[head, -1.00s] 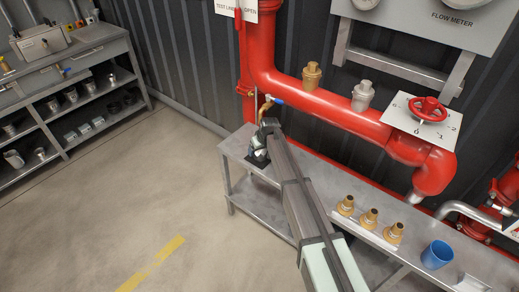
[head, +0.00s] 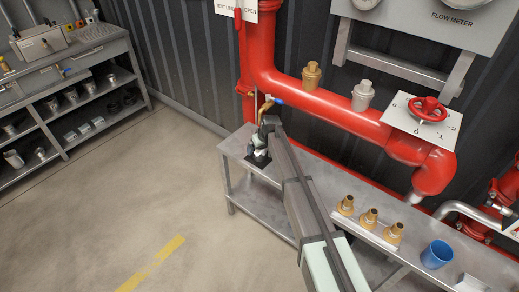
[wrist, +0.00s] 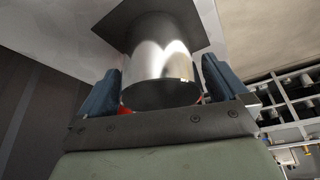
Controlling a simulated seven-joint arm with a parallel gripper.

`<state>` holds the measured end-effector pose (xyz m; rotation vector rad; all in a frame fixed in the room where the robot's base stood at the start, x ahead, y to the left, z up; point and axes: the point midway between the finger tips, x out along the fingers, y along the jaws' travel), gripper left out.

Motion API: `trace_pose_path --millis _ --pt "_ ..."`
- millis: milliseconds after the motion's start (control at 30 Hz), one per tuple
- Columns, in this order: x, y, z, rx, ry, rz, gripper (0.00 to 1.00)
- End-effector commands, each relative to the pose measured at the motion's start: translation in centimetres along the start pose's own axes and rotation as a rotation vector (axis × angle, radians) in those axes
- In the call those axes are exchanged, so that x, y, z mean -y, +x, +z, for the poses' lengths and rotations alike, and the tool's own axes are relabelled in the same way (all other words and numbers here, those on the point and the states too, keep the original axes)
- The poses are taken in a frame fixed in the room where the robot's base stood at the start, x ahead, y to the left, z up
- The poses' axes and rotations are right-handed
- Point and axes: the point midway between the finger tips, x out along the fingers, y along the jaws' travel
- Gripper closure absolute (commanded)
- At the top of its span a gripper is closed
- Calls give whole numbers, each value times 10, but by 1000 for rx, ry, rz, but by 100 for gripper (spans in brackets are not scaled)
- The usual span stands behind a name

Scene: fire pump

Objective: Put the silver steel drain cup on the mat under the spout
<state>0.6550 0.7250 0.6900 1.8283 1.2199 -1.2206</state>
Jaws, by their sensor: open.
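The silver steel drain cup (wrist: 158,50) stands on the dark square mat (wrist: 110,22) in the wrist view. My gripper (wrist: 161,68) is open, with one blue-grey finger on each side of the cup. Narrow gaps show between the fingers and the cup wall. There my gripper (head: 258,146) is small and largely covers the cup.
The red pipe (head: 325,107) runs behind the bench (head: 233,146). Several brass fittings (head: 369,218) and a blue cup (head: 436,254) stand toward the bench's right end. Shelves (head: 75,110) with metal cups are at the far left. The floor between is clear.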

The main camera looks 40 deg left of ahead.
Motion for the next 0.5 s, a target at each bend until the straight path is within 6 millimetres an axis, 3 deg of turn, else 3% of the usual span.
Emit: trace_pose_path --millis 67,500 --pt "0 -14 1 -1 0 0 0" --pt "1 -47 83 1 0 0 0"
